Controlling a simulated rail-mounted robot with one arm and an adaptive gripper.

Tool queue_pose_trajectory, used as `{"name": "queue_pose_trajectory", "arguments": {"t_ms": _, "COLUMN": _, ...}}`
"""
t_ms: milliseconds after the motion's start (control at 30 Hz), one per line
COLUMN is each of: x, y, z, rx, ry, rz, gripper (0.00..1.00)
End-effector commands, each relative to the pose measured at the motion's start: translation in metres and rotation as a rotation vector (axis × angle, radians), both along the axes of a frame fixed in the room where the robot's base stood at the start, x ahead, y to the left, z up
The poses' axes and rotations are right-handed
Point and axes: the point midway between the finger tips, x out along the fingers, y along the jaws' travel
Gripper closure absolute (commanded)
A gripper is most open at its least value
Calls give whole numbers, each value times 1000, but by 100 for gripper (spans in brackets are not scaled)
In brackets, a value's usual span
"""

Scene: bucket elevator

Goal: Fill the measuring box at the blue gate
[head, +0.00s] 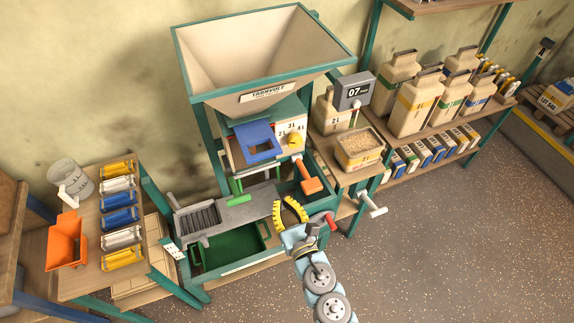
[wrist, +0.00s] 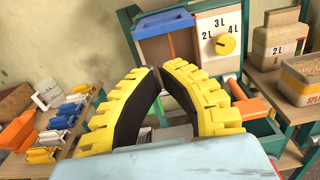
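The blue gate (head: 257,140) is a flap with a dark opening on the front of the hopper stand. It also shows in the wrist view (wrist: 165,22), above a reddish-brown recess. Beside it is a yellow knob (wrist: 225,45) on a white panel marked 2L, 3L and 4L; its exact pointing is unclear. My gripper (head: 291,204) has yellow ribbed fingers with dark pads. I cannot tell which thing is the measuring box.
A large hopper (head: 265,55) stands above the gate. An orange handle (head: 308,177) and red handle (head: 331,222) lie close to my gripper. A grain-filled tray (head: 360,148) stands right. An orange scoop-like bin (head: 66,240) and several coloured blocks occupy the left table (head: 90,278).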

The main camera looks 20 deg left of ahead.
Motion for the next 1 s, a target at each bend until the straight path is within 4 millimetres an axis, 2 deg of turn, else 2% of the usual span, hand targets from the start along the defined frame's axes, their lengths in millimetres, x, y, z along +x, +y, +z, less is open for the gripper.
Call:
{"name": "queue_pose_trajectory", "arguments": {"t_ms": 333, "x": 22, "y": 18, "z": 2, "rx": 2, "ry": 0, "rz": 1, "gripper": 100}}
{"name": "queue_pose_trajectory", "arguments": {"t_ms": 1000, "x": 86, "y": 67, "z": 3, "rx": 5, "ry": 2, "rz": -5, "gripper": 100}}
